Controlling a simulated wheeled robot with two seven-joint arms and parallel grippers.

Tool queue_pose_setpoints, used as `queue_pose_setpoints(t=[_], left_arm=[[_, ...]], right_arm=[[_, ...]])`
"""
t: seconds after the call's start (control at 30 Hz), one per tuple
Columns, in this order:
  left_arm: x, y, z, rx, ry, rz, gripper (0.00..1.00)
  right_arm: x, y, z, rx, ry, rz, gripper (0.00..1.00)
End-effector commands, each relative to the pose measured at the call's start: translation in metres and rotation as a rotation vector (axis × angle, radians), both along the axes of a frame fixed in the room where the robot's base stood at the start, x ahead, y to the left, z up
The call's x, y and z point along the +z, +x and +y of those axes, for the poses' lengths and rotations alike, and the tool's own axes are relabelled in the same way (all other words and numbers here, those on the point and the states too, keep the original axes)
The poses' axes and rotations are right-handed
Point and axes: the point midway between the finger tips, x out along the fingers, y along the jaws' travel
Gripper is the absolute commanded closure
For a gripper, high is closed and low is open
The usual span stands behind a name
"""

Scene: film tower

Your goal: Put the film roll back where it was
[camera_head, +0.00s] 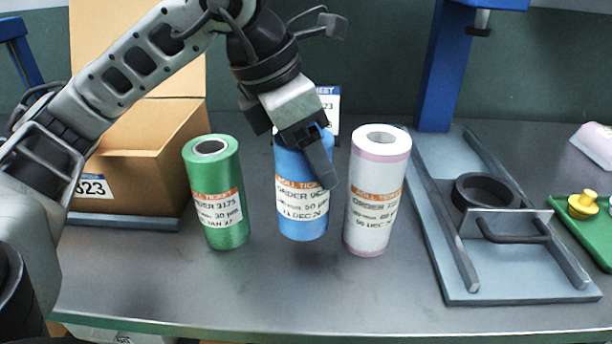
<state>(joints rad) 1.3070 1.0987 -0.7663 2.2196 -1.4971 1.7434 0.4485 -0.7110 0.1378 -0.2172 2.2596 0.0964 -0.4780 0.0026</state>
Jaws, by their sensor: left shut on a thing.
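A blue film roll (301,222) with a roll ticket stands upright between two other rolls. My left gripper (314,152) comes down over its top from above and is shut on it; the fingers hide most of its upper end. The frame does not clearly show whether its bottom touches the table. A green film roll (214,184) stands upright to its left. A white and pink film roll (377,200) stands upright to its right, close beside it. My right gripper is not in view.
An open cardboard box (150,135) stands at the left behind my arm. At the right, a grey plate (515,292) carries rails, a dark ring (486,188) and a handle, beneath a blue column (440,70). A green tray (566,222) holds a yellow knob (583,205). The table front is clear.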

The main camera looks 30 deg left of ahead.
Motion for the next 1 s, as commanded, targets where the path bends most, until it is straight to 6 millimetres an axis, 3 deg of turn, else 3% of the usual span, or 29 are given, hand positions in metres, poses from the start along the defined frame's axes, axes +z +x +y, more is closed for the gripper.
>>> queue_pose_setpoints(t=[0.17, 0.33, 0.77, 0.8, 0.83, 0.87, 1.0], left_arm=[[-0.015, 0.005, 0.012, 0.005, 0.001, 0.001, 0.72], [-0.038, 0.005, 0.009, 0.001, 0.0, -0.001, 0.72], [-0.045, 0.005, 0.008, 0.0, -0.002, -0.004, 0.72], [-0.045, 0.005, 0.009, 0.0, -0.001, -0.001, 0.3], [-0.044, 0.005, 0.009, 0.0, -0.001, -0.001, 0.21], [-0.044, 0.005, 0.008, 0.0, -0.001, -0.001, 0.13], [-0.044, 0.005, 0.009, 0.0, -0.001, -0.001, 0.13]], right_arm=[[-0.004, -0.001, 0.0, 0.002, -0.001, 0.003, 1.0], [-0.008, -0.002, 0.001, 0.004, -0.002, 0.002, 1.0], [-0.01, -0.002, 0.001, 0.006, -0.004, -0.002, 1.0], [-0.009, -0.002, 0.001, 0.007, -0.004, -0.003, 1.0], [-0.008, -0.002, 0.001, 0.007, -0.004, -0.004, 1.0], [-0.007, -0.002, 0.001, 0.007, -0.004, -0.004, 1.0], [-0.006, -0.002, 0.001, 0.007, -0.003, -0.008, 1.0]])
